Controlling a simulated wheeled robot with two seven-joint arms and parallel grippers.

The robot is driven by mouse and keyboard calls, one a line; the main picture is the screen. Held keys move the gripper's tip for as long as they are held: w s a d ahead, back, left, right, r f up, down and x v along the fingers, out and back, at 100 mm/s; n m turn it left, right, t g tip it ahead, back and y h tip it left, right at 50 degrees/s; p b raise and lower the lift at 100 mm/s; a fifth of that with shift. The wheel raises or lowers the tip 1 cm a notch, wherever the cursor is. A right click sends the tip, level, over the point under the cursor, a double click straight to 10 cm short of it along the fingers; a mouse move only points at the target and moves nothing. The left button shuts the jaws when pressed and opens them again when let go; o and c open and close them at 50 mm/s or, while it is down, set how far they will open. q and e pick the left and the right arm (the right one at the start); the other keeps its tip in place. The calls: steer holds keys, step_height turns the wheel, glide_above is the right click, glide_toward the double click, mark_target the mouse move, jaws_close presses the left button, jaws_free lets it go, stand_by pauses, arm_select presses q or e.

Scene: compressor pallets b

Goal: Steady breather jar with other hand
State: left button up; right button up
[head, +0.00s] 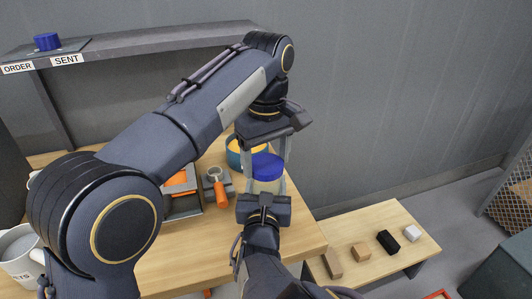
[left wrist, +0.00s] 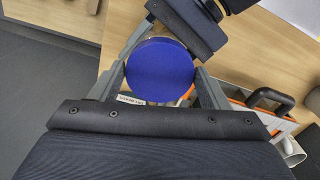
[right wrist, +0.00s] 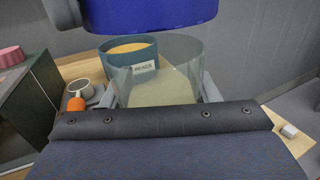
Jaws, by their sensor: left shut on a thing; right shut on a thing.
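The breather jar (head: 266,186) is a clear jar with pale contents and a blue lid (head: 267,166), upright above or on the wooden bench. My left gripper (head: 267,160) reaches down from above, shut on the blue lid; the left wrist view shows the round lid (left wrist: 160,70) between its fingers. My right gripper (head: 263,186) comes in low from the front, shut on the jar body, with a finger on each side.
A teal bowl with yellow contents (head: 234,152) stands just behind the jar. A low bench (head: 375,243) at right carries several small blocks.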

arm_select(q)
steer(key=shift+f, duration=0.2)
stand_by(0.4)
steer(key=shift+f, duration=0.75)
steer(key=shift+f, duration=0.55)
